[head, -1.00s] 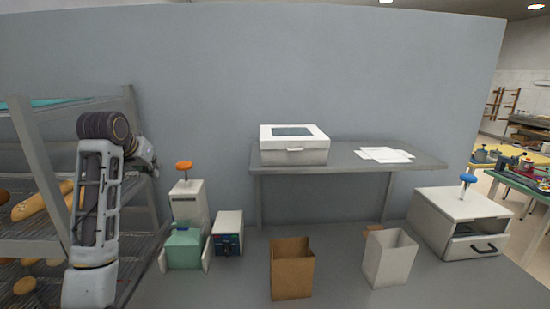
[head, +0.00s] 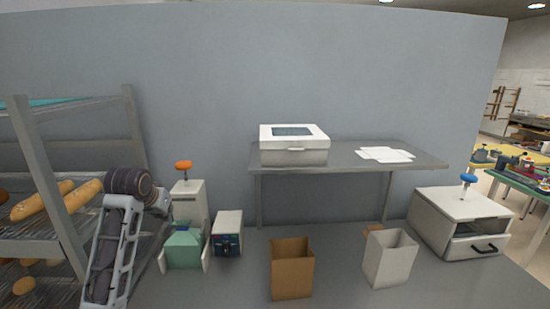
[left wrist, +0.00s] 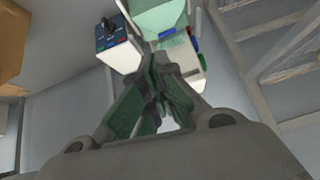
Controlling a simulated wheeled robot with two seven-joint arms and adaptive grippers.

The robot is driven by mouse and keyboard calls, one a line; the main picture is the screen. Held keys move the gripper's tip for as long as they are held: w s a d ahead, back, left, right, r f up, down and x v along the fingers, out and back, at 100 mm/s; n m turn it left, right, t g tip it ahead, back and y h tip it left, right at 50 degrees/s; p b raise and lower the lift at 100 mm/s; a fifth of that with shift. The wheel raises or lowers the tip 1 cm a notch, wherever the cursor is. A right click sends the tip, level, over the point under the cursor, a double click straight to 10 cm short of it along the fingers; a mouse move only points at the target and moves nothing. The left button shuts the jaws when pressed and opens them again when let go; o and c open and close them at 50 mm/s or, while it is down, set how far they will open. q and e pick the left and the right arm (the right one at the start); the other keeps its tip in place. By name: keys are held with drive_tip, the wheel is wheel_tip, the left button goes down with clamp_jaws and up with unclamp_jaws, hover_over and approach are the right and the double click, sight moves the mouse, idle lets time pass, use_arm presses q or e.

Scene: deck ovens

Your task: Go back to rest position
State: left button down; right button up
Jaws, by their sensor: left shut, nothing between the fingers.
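My left arm reaches up from the lower left in the head view, bent at a dark joint beside the bread rack. Its gripper fingers are hard to make out there. In the left wrist view my left gripper (left wrist: 160,80) shows with its fingers together and nothing held. Beyond the fingers is the pale green and white machine (left wrist: 158,15), which also shows in the head view (head: 184,250), with an orange knob above it. The small box with a dark blue front (head: 228,234) stands beside it. My right gripper is not in view.
A bread rack (head: 50,200) stands on the left. A brown open box (head: 292,270) and a white open box (head: 388,260) stand on the grey counter. A white lidded case (head: 293,146) and papers lie on the shelf (head: 345,156). A drawer unit (head: 460,220) stands right.

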use_arm(q)
drive_tip(key=s+d+f+m+g, duration=0.1)
drive_tip(key=s+d+f, duration=0.3)
drive_tip(key=s+f, duration=0.75)
drive_tip(key=s+d+f+m+g, duration=0.15)
drive_tip(key=s+d+f, duration=0.25)
drive_tip(key=s+f, duration=0.75)
drive_tip(key=s+d+f+g, duration=0.25)
drive_tip(key=s+f, duration=0.35)
drive_tip(key=s, duration=0.5)
wheel_tip(320, 180, down, 33)
drive_tip(key=s, duration=0.3)
drive_tip(key=s+a+f+g+b, duration=0.1)
drive_tip(key=s+a+f, duration=0.2)
drive_tip(key=s+f, duration=1.8)
drive_tip(key=shift+s+a+f+g+h, duration=0.15)
drive_tip(key=shift+s+g+h, duration=0.2)
drive_tip(key=shift+s, duration=0.25)
